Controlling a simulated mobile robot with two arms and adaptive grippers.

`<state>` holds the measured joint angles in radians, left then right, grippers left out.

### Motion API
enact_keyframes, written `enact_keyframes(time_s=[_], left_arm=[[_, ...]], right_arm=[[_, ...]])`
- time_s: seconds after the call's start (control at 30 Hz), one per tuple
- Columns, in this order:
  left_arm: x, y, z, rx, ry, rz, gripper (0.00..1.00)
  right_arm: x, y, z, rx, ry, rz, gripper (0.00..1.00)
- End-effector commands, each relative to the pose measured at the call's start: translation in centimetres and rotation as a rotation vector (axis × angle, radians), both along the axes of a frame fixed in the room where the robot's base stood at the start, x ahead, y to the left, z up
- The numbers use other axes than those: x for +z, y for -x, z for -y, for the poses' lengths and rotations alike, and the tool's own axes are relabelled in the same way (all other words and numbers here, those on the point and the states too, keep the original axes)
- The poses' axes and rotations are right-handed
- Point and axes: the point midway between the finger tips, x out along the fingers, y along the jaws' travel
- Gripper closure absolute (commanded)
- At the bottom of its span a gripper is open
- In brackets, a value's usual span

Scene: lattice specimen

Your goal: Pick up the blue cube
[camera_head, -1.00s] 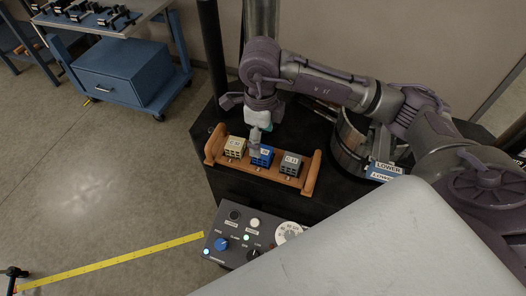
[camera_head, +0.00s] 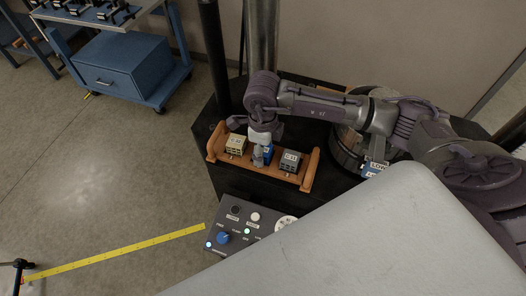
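The blue cube (camera_head: 268,150) sits in the middle of a wooden tray (camera_head: 215,146), between a cream cube (camera_head: 236,144) and a grey cube (camera_head: 289,161). My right gripper (camera_head: 258,157) points down at the blue cube and covers much of it. Its fingers are small and overlap the cube, so I cannot tell whether they are open or shut, or whether they touch it. My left gripper is not in view.
The tray rests on a black platform (camera_head: 215,112). A control panel (camera_head: 237,226) with knobs and lit buttons stands in front. A metal cylinder (camera_head: 346,147) is to the right. A blue cart (camera_head: 123,77) and yellow tape strip (camera_head: 120,257) lie left.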

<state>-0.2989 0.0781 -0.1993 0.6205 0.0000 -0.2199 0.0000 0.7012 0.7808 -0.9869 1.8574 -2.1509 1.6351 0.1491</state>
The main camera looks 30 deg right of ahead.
Motion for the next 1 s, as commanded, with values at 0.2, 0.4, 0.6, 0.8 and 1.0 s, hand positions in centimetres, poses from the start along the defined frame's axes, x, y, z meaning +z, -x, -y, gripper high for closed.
enact_keyframes(time_s=[0.2, 0.4, 0.6, 0.8, 1.0], left_arm=[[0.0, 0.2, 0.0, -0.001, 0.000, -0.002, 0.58], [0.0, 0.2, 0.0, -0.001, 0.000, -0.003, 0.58], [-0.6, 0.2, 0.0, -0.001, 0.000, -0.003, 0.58], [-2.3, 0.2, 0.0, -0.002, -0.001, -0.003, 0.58], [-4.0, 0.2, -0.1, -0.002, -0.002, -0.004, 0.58]], right_arm=[[0.0, 0.0, 0.0, 0.000, 0.000, 0.000, 0.82], [0.1, 0.0, 0.0, 0.000, 0.000, 0.000, 0.83], [0.7, -0.1, 0.0, -0.001, -0.001, 0.004, 0.83], [3.6, -0.2, 0.0, 0.001, -0.001, 0.009, 0.83], [6.2, 4.2, 1.0, 0.002, 0.002, 0.006, 0.83]])
